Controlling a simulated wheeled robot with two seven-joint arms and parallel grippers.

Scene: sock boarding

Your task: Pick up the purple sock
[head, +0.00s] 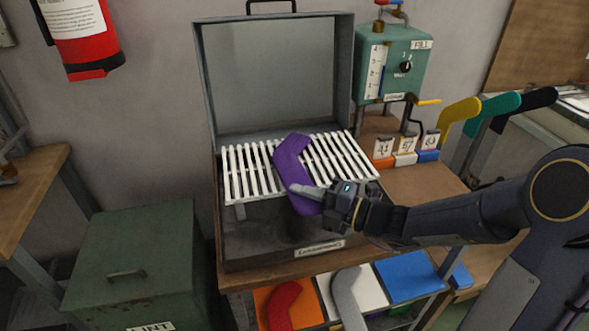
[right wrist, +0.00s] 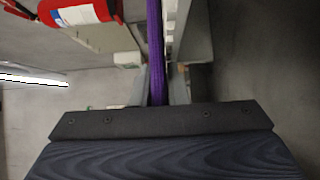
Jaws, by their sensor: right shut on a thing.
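The purple sock (head: 291,165) lies slantwise over the white slatted rack (head: 246,172) in the open grey box. My right gripper (head: 312,192) reaches in from the right and is shut on the sock's near end, at the front edge of the rack. In the right wrist view the sock (right wrist: 156,50) shows edge-on as a thin purple strip running up from between the fingers (right wrist: 158,92). The gripper's body hides the lower part of the fingers there. My left gripper is not in view.
The box's raised lid (head: 275,75) stands behind the rack. A green dispenser (head: 393,60) and yellow, teal and black sock shapes stand at the right. Below are a red sock (head: 283,305) and a grey sock (head: 347,298) on coloured panels. A green chest (head: 135,260) stands at the left.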

